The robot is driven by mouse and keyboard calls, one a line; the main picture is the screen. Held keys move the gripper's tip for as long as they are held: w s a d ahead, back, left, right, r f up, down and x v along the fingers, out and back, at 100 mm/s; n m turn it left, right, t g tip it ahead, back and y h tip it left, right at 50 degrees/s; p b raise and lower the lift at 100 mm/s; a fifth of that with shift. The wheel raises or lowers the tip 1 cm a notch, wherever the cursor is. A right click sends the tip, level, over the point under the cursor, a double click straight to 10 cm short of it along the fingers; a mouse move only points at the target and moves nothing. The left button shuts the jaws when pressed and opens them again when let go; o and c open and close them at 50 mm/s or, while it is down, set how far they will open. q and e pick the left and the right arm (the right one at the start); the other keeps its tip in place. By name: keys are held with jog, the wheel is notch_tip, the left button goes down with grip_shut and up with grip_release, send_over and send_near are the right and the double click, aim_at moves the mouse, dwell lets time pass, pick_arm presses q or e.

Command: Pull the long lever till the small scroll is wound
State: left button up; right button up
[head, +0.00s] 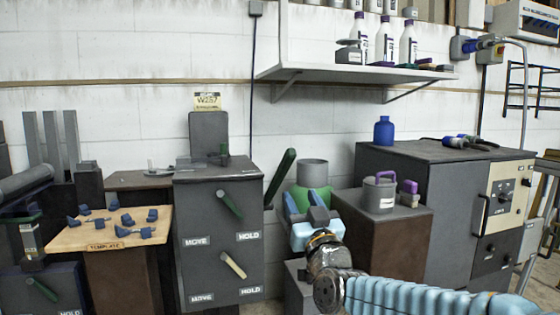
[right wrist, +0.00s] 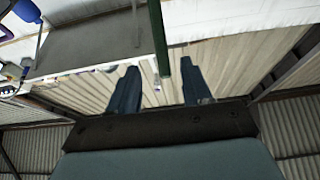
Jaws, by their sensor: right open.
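A long dark green lever (head: 281,177) slants up beside the right side of a grey cabinet. It also shows in the right wrist view (right wrist: 159,45) as a green bar coming down from the top, between the lines of my two fingers. My right gripper (head: 297,198) is open, with blue fingers, a little right of the lever in the head view. It also shows in the right wrist view (right wrist: 160,88); nothing is gripped, and I cannot tell how far off the bar is. I cannot make out a small scroll. My left gripper is not in view.
The grey cabinet (head: 206,272) has a short green handle (head: 229,204) and a cream handle (head: 233,265), with MOVE and HOLD labels. A green-and-grey round object (head: 313,172) stands behind my gripper. A box with a grey can (head: 379,194) is to the right; a shelf (head: 355,71) hangs above.

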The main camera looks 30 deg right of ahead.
aim_at(286, 170)
jog(key=p+x, duration=0.2)
jog(key=x, duration=1.1)
jog(key=shift+w+f, duration=0.1)
jog(key=shift+w, duration=0.15)
jog(key=shift+c, duration=0.3)
grip_shut()
